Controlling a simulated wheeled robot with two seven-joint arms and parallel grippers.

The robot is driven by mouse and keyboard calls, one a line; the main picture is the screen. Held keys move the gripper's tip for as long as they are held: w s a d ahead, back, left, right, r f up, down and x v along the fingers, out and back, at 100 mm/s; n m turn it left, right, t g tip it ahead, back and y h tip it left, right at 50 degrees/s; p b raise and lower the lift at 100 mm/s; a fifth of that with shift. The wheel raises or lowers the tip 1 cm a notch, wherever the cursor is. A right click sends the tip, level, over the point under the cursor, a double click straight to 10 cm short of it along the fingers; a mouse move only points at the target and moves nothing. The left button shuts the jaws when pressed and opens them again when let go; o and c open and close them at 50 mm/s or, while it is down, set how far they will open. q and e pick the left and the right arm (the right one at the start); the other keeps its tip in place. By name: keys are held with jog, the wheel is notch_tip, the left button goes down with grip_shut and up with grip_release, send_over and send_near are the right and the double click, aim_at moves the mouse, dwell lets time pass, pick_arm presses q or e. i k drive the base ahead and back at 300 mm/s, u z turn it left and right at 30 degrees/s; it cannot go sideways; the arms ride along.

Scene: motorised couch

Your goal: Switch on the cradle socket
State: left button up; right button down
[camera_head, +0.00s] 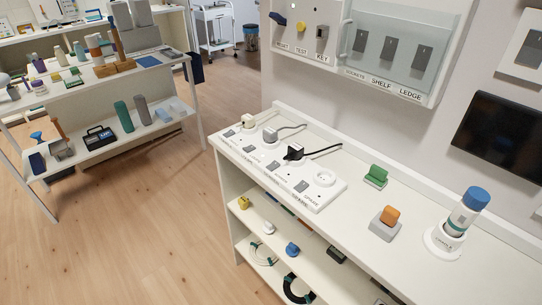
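A white socket strip (287,172) lies on the counter, with several sockets and a grey rocker switch in front of each. The switches are at the far left (229,133), then (249,147), (273,166) and the near right (301,186). A cream plug, a grey-white plug (270,134) and a black plug (293,152) sit in sockets; the nearest socket (324,178) is empty. Its label seems to read SPARE. The other labels and switch positions are too small to read. Neither gripper shows.
A wall panel (370,45) has RESET, TEST and KEY controls and a clear cover over several grey switches. A green block (375,176) and an orange block on a grey base (385,223) stand on the counter. Shelves below hold cables. Open floor (150,220) lies left.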

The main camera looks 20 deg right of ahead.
aim_at(231, 132)
jog(key=u, duration=0.8)
jog(key=i, duration=1.3)
jog(key=z, duration=0.8)
